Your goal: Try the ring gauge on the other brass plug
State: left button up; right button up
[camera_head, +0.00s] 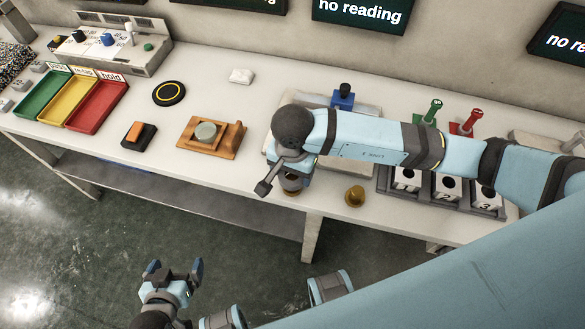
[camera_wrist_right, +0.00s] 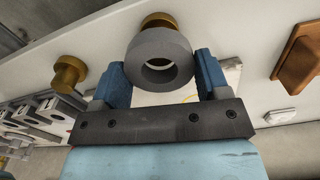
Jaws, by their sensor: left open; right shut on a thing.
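My right gripper (camera_head: 291,176) is shut on the grey ring gauge (camera_wrist_right: 160,57), which sits between its blue fingers (camera_wrist_right: 160,82) in the right wrist view. One brass plug (camera_wrist_right: 158,20) stands just beyond the ring, partly hidden by it. The ring is not around this plug; I cannot tell whether they touch. The other brass plug (camera_head: 355,195) stands on the bench to the right of the gripper and also shows in the right wrist view (camera_wrist_right: 68,72). My left gripper (camera_head: 174,273) is open and empty, out over the floor in front of the bench.
A wooden stand (camera_head: 225,142) with a grey-green disc and a black-and-orange block (camera_head: 139,135) lie to the left. Green, yellow and red trays (camera_head: 97,106) stand further left. A numbered rack (camera_head: 441,192) is at the right. My right arm hides part of the bench.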

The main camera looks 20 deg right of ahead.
aim_at(293, 179)
jog(key=shift+f+b, duration=0.15)
jog(key=shift+b, duration=0.85)
dwell(1.6)
jog(key=o, duration=1.1)
jog(key=shift+c, duration=0.2)
notch_tip(293, 179, up, 14)
jog(key=shift+f, duration=0.1)
dwell(0.4)
jog(key=shift+s, duration=0.15)
